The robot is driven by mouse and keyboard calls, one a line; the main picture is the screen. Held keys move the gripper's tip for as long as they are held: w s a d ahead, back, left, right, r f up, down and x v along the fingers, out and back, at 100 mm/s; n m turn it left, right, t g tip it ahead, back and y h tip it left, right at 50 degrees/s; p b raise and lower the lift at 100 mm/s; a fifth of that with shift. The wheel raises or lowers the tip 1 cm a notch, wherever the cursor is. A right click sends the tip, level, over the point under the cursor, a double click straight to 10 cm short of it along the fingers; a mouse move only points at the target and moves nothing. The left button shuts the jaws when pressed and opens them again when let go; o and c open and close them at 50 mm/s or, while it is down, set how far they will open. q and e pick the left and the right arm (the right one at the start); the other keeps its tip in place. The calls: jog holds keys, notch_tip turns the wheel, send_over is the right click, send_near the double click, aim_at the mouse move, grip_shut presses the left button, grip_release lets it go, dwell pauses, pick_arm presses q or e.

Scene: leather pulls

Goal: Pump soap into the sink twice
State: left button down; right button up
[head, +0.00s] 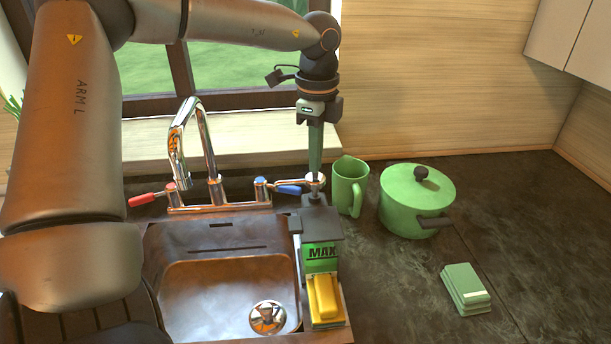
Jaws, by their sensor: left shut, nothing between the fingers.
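The sink (190,300) is an empty brown basin with a round drain at its bottom right. At its right rim stands what looks like the soap dispenser (322,224), with a dark grey top and a pale metal piece above it. My left gripper (315,178) points straight down over it, its fingers shut with nothing between them. The fingertips are at the pale metal piece; I cannot tell whether they touch or press it. The dispenser's lower part is hidden behind a green block marked MAX (321,256). My right gripper is not in view.
A chrome faucet (209,150) with red and blue levers stands behind the sink. A yellow sponge (324,297) lies before the green block. A green mug (347,187), a lidded green pot (412,204) and stacked green pads (465,288) stand right. The right counter is mostly clear.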

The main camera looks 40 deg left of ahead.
aim_at(315, 177)
pick_arm(q)
jog(key=shift+f, duration=0.15)
dwell(0.3)
jog(key=shift+f+b, duration=1.55)
jog(key=shift+b, duration=0.1)
jog(key=shift+r, duration=0.15)
jog(key=shift+r+p, duration=1.1)
jog(key=shift+r, duration=0.65)
jog(key=shift+f, duration=0.15)
